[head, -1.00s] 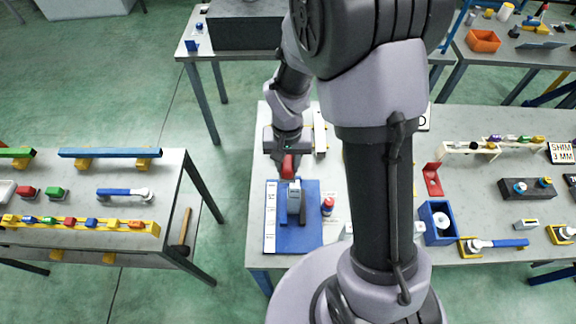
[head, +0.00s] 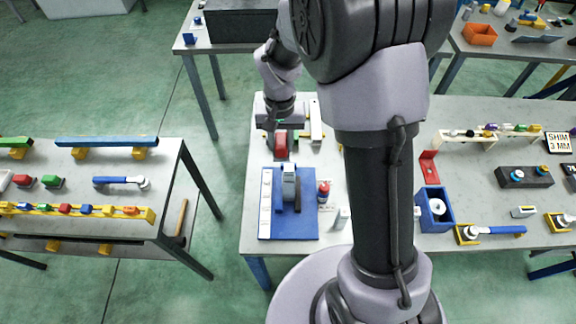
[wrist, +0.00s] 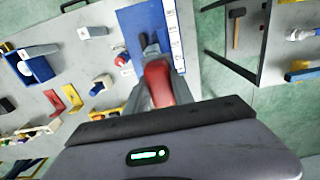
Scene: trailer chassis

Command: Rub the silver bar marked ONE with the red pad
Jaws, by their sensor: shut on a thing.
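My gripper (head: 281,140) is shut on a red pad (head: 281,147), just past the far edge of a blue board (head: 305,222). The red pad (wrist: 158,82) sits between the two fingers in the wrist view. A silver bar (head: 289,180) lies on the blue board in a dark holder, nearer the camera than the pad. In the head view the pad appears apart from the bar. In the wrist view the bar is mostly hidden behind the pad and fingers. No marking on the bar is readable.
A white strip (head: 265,205) runs along the board's left side. A blue box (head: 434,216) and a red bracket (head: 429,167) lie farther right. Another table with coloured blocks (head: 52,182) stands left across a gap.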

